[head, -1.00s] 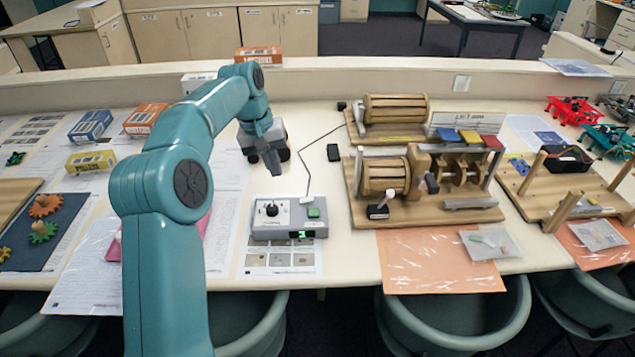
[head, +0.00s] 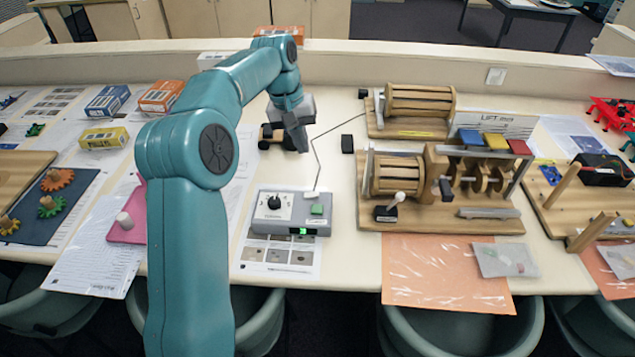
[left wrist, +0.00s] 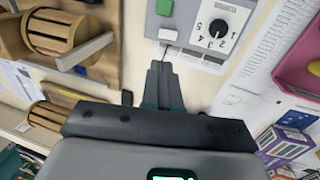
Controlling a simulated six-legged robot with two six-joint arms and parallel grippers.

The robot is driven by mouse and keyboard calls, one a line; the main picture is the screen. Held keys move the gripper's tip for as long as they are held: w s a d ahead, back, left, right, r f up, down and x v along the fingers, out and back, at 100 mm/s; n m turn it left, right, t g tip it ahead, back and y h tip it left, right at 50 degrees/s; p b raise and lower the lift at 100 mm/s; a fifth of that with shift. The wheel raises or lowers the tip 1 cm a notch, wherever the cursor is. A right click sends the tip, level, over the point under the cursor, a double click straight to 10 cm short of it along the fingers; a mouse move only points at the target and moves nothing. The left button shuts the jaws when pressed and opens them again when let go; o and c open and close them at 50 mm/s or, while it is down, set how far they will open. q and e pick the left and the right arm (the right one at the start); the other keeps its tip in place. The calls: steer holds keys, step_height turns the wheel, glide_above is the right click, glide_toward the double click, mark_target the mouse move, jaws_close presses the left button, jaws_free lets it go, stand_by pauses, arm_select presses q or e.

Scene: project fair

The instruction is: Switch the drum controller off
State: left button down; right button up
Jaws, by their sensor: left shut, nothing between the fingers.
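The drum controller (head: 268,225) is a grey box on the table in the head view. It has a black dial (head: 274,202) on a white plate, a green button (head: 317,209), a small white piece (head: 311,195) by the cable and a lit green display (head: 303,231). My left gripper (head: 300,146) is shut and empty, behind the controller and apart from it. In the left wrist view, the dial (left wrist: 218,28), numbered 1 to 5, the green button (left wrist: 165,7) and the white piece (left wrist: 168,35) lie beyond the shut fingertips. My right gripper is out of view.
A wooden drum machine (head: 445,222) stands right of the controller, with another drum (head: 420,104) behind it. A cable (head: 317,160) runs back from the controller. A small black block (head: 347,144) lies nearby. A pink piece (head: 122,232) and small boxes (head: 105,136) are at left.

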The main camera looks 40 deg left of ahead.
arm_select(q)
steer(key=p, duration=0.2)
glide_toward(318, 194)
steer(key=x, duration=0.5)
steer(key=shift+w+d+f, duration=0.1)
steer(key=shift+d+f, duration=0.05)
steer(key=shift+f, duration=0.65)
steer(key=shift+w+f, duration=0.15)
steer(key=shift+w, duration=0.05)
steer(key=shift+s, duration=0.2)
